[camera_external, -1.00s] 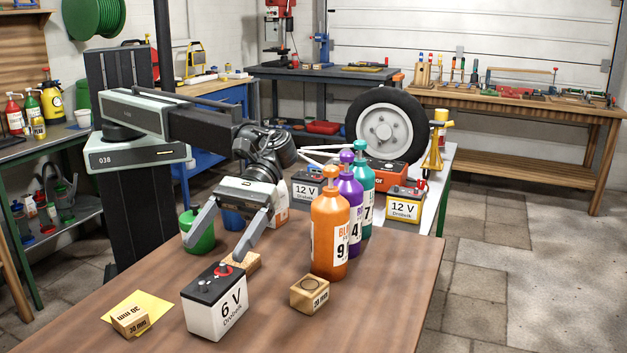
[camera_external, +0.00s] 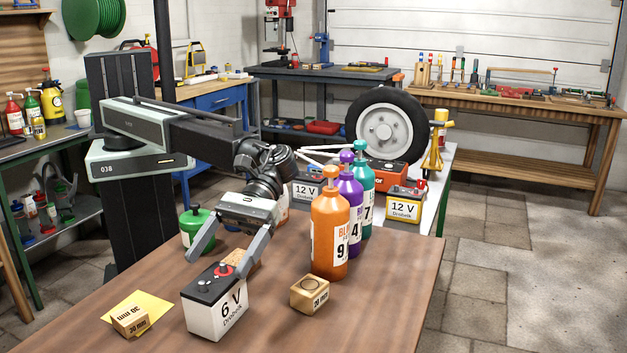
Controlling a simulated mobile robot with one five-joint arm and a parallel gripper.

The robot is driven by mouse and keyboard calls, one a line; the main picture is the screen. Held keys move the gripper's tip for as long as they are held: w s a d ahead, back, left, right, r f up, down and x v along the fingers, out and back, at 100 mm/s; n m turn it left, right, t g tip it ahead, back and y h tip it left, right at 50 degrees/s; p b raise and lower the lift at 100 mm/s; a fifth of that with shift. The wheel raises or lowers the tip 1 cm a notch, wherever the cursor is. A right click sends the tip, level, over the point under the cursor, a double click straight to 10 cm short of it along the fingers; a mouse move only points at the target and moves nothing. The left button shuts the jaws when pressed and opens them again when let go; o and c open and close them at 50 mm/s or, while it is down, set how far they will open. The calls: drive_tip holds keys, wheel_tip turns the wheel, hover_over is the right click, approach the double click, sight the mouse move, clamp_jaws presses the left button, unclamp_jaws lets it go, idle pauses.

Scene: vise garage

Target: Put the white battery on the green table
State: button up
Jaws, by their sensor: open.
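The white battery (camera_external: 203,318), with a black top and a "6 V" label, stands upright on the brown table near its front. My gripper (camera_external: 215,268) is open, its two fingers spread and pointing down at the battery's top. Behind the bottles, a pale-topped table with green legs (camera_external: 441,190) carries a wheel and other batteries. Its top is partly hidden by the bottles.
Orange (camera_external: 330,240), purple and teal bottles stand right of my gripper. A green container (camera_external: 196,232) stands behind. A yellow battery (camera_external: 404,208) labelled "12 V" stands farther right.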

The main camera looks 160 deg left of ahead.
sight(222, 273)
wheel_tip(222, 273, down, 4)
drive_tip(key=b, duration=0.3)
drive_tip(key=shift+r+b, duration=0.1)
drive_tip(key=shift+b, duration=0.3)
drive_tip(key=x, duration=0.3)
drive_tip(key=shift+r+b, duration=0.15)
drive_tip(key=shift+b, duration=0.2)
drive_tip(key=shift+r, duration=0.1)
drive_tip(key=shift+c, duration=0.4)
clamp_jaws()
